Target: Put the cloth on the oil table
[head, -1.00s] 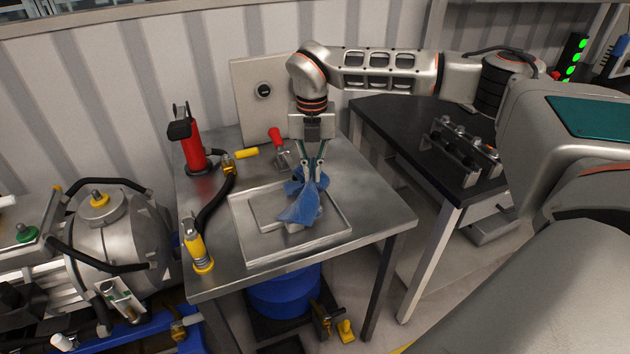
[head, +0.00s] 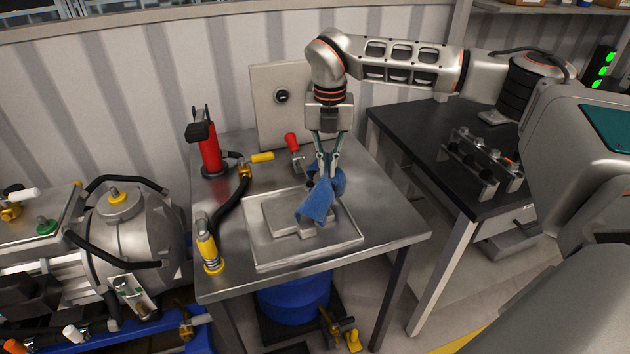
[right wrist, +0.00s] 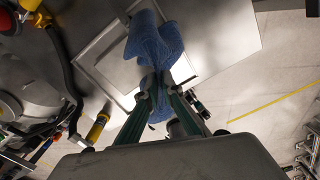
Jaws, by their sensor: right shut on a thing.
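The blue cloth (head: 318,203) hangs bunched from my right gripper (head: 328,168), above the shallow tray on the metal oil table (head: 386,209). My right gripper is shut on the cloth and points down. In the right wrist view the cloth (right wrist: 154,46) is pinched between the fingertips (right wrist: 160,88), with the table top (right wrist: 225,35) beyond it. The cloth's lower end is over a raised block in the tray; I cannot tell whether it touches. My left gripper is not in view.
The shallow tray (head: 263,259) takes up the table's middle. A red device (head: 207,152), a yellow-ended hose nozzle (head: 208,248) and a red-handled valve (head: 292,143) stand around it. A black-topped bench (head: 410,130) is to the right, and a rounded metal drive unit (head: 130,225) to the left.

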